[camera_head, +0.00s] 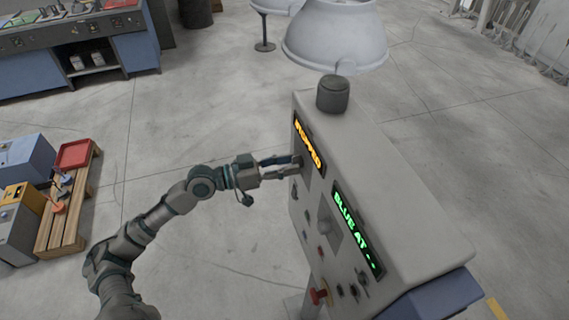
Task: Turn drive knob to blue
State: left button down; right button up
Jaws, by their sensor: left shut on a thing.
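A grey control console (400,190) stands right of the middle, its sloped panel facing left. An orange display (308,146) sits high on the panel; I cannot read its text surely. A green display (357,232) below it reads "BLUE AT" and more. My left gripper (284,166) reaches the panel beside the orange display, its fingers shut on a small dark knob, mostly hidden by them. I cannot tell which way this knob points. My right gripper is not in view.
A red button (319,296) and several small dark switches sit low on the panel. A dark cylinder (333,94) stands on top of the console. A pale hood (335,38) is behind it. A wooden pallet (68,212) lies at the left. The floor between is clear.

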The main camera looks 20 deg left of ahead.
pick_arm(q)
jog(key=shift+n, duration=1)
jog(key=c, duration=1.2)
grip_release()
jog(key=o, duration=0.4)
jog(key=shift+w+d, duration=0.15)
jog(key=shift+f+v, duration=0.1)
jog(key=shift+v, duration=2.6)
jog(key=shift+f+v, duration=0.15)
jog(key=shift+v, duration=2.5)
jog(key=shift+a, duration=0.35)
